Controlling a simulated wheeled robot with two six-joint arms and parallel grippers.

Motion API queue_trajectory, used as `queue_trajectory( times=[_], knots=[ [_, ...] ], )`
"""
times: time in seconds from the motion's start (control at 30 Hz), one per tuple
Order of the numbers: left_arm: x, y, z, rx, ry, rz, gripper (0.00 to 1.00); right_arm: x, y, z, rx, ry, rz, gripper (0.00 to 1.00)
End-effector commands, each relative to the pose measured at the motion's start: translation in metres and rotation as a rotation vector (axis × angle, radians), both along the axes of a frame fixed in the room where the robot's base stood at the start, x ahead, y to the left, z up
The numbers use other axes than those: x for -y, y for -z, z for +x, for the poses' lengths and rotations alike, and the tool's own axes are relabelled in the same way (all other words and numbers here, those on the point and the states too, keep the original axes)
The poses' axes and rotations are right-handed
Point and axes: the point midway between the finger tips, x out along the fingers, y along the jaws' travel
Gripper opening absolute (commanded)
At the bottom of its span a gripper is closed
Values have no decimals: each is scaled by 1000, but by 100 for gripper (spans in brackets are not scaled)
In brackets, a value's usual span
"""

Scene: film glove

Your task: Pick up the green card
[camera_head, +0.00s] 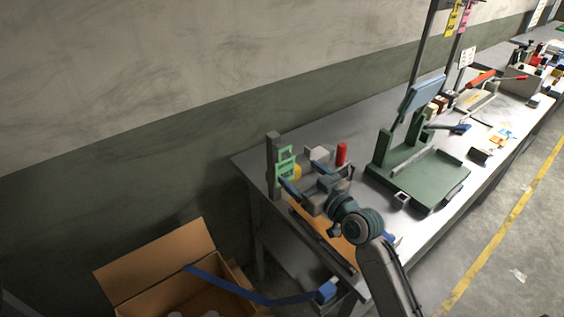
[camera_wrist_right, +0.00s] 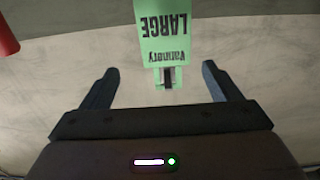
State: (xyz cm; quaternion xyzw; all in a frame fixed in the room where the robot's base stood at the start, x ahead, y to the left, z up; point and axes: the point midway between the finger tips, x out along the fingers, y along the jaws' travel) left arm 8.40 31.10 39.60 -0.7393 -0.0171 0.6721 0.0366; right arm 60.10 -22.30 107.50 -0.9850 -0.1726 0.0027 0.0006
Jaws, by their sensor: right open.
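The green card (camera_wrist_right: 163,28) hangs upright in the right wrist view, with black lettering including "LARGE" upside down. A small dark clip or holder shows at its lower edge. In the head view a light green piece (camera_head: 286,160), which appears to be this card, stands against a dark post at the table's left end. My right gripper (camera_head: 304,179) is close in front of it. In the wrist view my right gripper (camera_wrist_right: 160,72) is open and empty, its fingers apart to either side of the card's lower end. My left gripper is not in view.
A red cylinder (camera_head: 342,154) and a grey block (camera_head: 320,153) stand near the gripper on the workbench. A green press-like stand (camera_head: 420,178) is to the right.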

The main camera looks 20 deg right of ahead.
Motion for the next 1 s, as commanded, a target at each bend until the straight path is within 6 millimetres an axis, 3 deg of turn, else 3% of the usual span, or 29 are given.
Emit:
queue_trajectory(
  times=[0.1, 0.33, 0.57, 0.7, 1.0],
  knots=[
    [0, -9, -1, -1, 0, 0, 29, -8, -4, 19, 0, 0, 5, 84],
    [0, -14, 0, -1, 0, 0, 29, -15, -2, 37, -1, -1, 3, 84],
    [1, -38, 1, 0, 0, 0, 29, -30, -6, 64, -2, -1, 5, 84],
    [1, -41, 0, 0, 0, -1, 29, -34, -2, 79, -1, -2, 3, 84],
    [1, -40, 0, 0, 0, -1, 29, -35, 0, 82, 1, -1, 0, 82]
  ],
)
